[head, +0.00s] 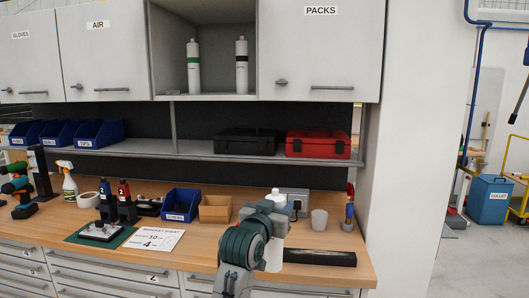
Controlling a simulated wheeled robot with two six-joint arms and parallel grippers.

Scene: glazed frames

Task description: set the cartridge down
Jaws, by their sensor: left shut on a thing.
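My left gripper (278,212) is over the front right part of the wooden bench (205,243). It is shut on a white cartridge (274,258), which seems to be about upright. My wrist and arm hide most of the cartridge; a white part shows above the gripper and another below it. I cannot tell whether its bottom touches the bench. Two more white cartridges stand in the open cupboard bay, one with a green band (193,67) and one with a black band (241,66). My right gripper is not in view.
A printed sheet (157,240) lies to the left. Black (246,142) and red (318,144) cases sit on the shelf above.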

